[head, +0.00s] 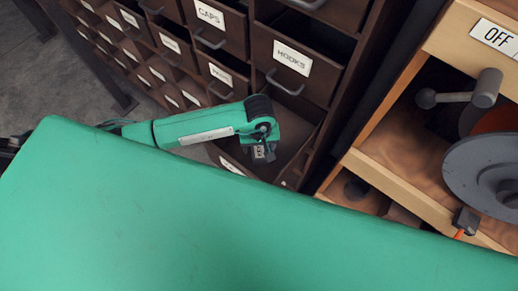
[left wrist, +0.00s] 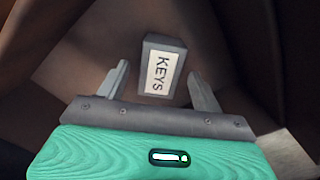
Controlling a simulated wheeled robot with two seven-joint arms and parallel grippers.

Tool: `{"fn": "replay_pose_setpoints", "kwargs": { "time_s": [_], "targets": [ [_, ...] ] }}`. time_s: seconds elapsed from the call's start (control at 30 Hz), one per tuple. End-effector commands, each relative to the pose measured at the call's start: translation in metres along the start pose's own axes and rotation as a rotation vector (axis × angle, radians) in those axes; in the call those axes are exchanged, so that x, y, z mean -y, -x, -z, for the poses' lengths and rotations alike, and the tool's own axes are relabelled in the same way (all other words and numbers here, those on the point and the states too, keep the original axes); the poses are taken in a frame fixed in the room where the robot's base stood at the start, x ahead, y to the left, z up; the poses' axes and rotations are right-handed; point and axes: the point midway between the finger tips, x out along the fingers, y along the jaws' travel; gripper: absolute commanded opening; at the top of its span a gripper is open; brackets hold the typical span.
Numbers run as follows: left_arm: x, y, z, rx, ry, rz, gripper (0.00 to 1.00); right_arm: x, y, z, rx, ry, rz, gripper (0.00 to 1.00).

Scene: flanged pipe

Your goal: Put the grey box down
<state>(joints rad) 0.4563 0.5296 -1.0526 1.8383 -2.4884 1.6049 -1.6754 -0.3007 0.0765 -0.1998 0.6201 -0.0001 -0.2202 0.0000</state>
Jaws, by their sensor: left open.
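The grey box (left wrist: 178,43) has a white label that reads KEYS. In the left wrist view it is in front of my open left gripper (left wrist: 159,70), between the lines of the two fingers, with a gap on each side. Brown wooden panels surround it, like the inside of a drawer. In the head view the small grey box (head: 259,153) shows just below my left gripper (head: 266,146), at an open brown drawer (head: 294,150). The fingers are too small there to make out. My right gripper is in neither view.
A brown cabinet with several labelled drawers, among them HOOKS (head: 292,57) and CAPS (head: 210,12), fills the upper left and middle. A light wooden shelf unit (head: 385,178) on the right holds a grey disc (head: 485,172) and a grey knobbed lever (head: 486,88).

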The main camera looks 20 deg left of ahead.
Motion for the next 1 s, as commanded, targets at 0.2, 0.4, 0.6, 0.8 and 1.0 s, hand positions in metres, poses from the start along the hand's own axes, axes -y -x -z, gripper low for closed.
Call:
{"fn": "replay_pose_setpoints", "kwargs": {
  "time_s": [0.2,0.4,0.6,0.8,1.0],
  "targets": [
    [0.0,0.048,0.002,-0.005,-0.002,-0.002,0.67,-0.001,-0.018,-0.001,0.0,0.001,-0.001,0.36],
    [0.0,0.081,0.001,-0.004,-0.001,-0.001,0.67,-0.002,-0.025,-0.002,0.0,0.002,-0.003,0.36],
    [0.0,0.094,0.0,-0.002,0.0,0.001,0.67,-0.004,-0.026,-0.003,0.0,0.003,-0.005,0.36],
    [0.001,0.095,0.0,0.0,0.0,0.002,0.67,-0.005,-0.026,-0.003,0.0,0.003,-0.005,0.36],
    [0.001,0.095,0.0,0.0,0.0,0.002,0.67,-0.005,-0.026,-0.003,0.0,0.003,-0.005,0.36]
  ]
}}
